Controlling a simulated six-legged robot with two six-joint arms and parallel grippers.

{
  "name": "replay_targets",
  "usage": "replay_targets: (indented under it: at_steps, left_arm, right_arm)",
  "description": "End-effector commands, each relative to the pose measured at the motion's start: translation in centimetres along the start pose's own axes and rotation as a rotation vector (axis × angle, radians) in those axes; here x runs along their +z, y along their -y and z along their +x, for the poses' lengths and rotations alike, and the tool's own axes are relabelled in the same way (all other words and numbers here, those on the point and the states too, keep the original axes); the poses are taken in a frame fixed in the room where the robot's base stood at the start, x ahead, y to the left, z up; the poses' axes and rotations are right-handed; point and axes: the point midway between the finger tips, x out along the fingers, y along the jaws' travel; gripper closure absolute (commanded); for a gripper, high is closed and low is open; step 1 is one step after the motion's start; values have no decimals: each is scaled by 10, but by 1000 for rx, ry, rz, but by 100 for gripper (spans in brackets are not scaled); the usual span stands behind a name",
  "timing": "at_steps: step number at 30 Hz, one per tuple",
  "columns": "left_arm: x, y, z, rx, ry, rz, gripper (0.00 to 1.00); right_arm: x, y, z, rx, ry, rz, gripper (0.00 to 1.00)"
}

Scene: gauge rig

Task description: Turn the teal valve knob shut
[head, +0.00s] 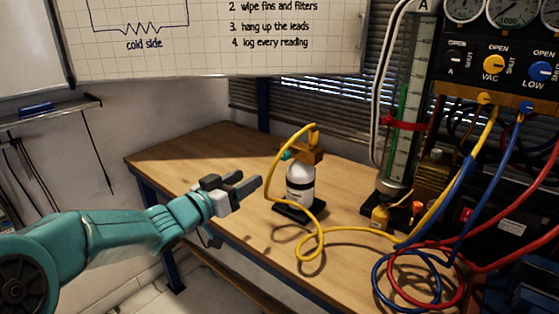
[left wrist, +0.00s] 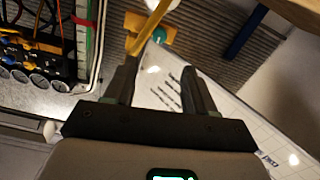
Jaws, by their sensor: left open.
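The teal valve knob (head: 287,155) sticks out on the left side of the brass valve block (head: 306,152) on top of a white bottle (head: 300,187). The bottle stands upright on a black base on the bench. My left gripper (head: 249,182) is open and empty, to the left of the bottle and lower than the knob, apart from both. In the left wrist view the teal knob (left wrist: 159,35) shows beyond the open fingertips, beside the brass block (left wrist: 136,22). My right gripper is not in view.
A yellow hose (head: 345,229) loops from the valve across the wooden bench (head: 185,162) to the gauge panel (head: 505,70). Blue and red hoses (head: 455,290) coil at the front right. A tall glass column (head: 405,115) stands behind right. The bench's left part is clear.

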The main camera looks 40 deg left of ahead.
Motion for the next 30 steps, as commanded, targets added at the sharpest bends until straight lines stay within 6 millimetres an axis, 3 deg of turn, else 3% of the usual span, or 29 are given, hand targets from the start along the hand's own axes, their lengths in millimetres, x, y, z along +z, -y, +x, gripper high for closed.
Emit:
replay_targets:
  at_steps: [9,15,21,29,30]
  left_arm:
    - [1,-1,78,3,0,-1,45]
    - [0,-1,114,1,0,0,45]
    - [0,-1,129,0,1,0,45]
    - [0,0,130,-1,0,0,45]
    - [0,0,130,-1,0,0,58]
  right_arm:
    - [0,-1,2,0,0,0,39]
    - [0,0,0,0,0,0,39]
    - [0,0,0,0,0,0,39]
    - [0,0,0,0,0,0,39]
    - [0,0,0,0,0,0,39]
